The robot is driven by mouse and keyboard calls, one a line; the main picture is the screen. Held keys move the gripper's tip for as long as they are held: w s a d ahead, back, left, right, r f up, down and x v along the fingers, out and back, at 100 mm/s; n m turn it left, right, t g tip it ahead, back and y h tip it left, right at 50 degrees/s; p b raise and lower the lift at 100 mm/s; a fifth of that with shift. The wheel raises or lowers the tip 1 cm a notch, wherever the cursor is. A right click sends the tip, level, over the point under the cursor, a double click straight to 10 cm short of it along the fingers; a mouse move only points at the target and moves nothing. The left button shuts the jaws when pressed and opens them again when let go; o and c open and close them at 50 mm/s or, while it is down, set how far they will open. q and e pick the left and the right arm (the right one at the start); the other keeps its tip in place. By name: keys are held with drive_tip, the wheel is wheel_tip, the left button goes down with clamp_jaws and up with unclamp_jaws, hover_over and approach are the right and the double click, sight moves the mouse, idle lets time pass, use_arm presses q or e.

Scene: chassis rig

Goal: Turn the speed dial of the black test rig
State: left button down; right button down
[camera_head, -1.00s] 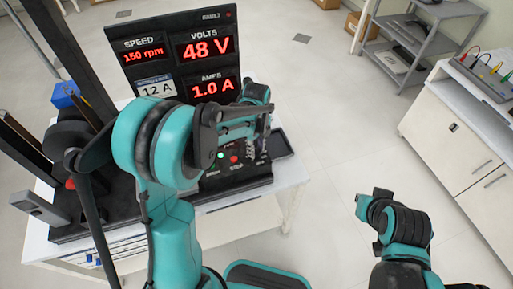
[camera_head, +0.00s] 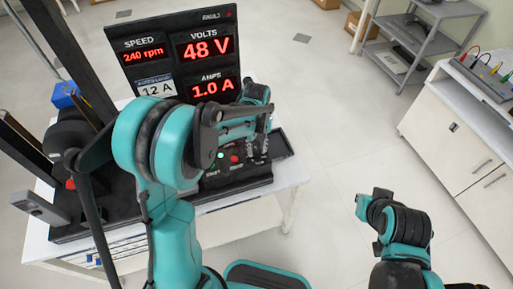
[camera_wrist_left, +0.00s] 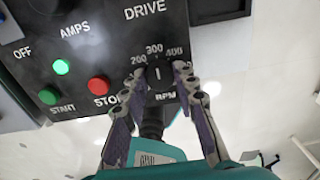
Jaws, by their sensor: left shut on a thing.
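The black test rig (camera_head: 168,22) stands on a white bench at the left of the head view. Its display reads SPEED 240 rpm, 48 V and 1.0 A. In the left wrist view, the black speed dial (camera_wrist_left: 159,78) sits above the RPM label, with 200, 300 and 400 printed around it. My left gripper (camera_wrist_left: 161,72) is shut on the dial, one finger on each side. In the head view, my left gripper (camera_head: 258,150) is at the control panel, and the dial is hidden there. My right arm (camera_head: 398,225) shows at the lower right; its fingers cannot be seen.
The floor between is clear.

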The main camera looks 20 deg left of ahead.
sight(256, 150)
use_arm(q)
drive_tip(key=c, duration=1.2)
unclamp_jaws()
wheel_tip(256, 150, up, 12)
